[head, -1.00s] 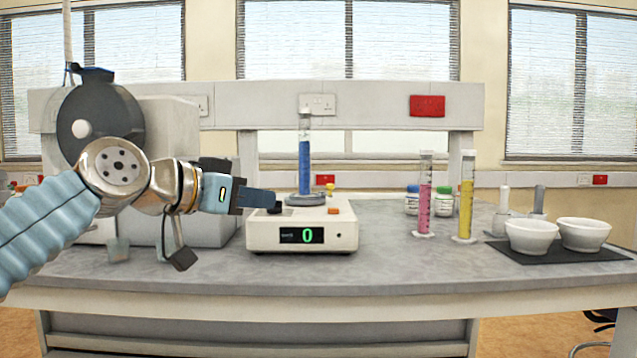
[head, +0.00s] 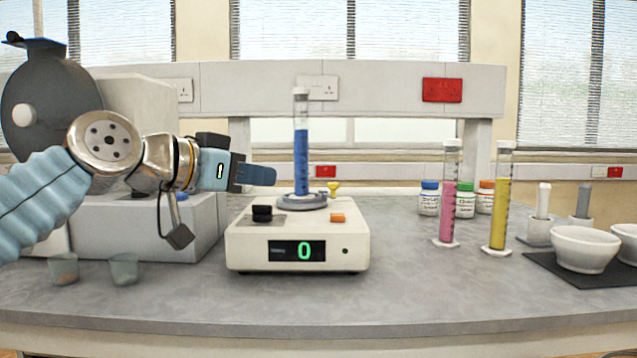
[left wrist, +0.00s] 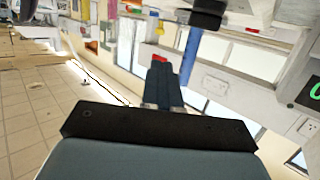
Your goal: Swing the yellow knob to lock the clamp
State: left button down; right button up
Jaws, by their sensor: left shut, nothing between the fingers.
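The yellow knob (head: 333,187) shows just right of the foot of a tall cylinder of blue liquid (head: 301,150). The cylinder stands upright on a round grey plate (head: 301,202) on top of a white device (head: 297,235) with a green "0" display. My left gripper (head: 274,176) is shut and empty. It points right and appears left of the cylinder, above the black switch; I cannot tell whether it is nearer or farther than the cylinder. In the left wrist view its closed fingers (left wrist: 162,80) show at the middle. My right gripper is not in view.
Pink (head: 447,195) and yellow (head: 500,200) cylinders stand to the right, before several capped bottles (head: 429,198). White bowls (head: 583,248) sit on a dark mat at far right. Small cups (head: 124,268) stand front left. The bench front is clear.

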aim_at(330, 185)
pick_arm(q)
jog(key=p+x, duration=0.5)
jog(key=x, duration=0.8)
jog(key=shift+w+d, duration=0.15)
jog(key=shift+w, duration=0.05)
jog(key=shift+d, duration=0.1)
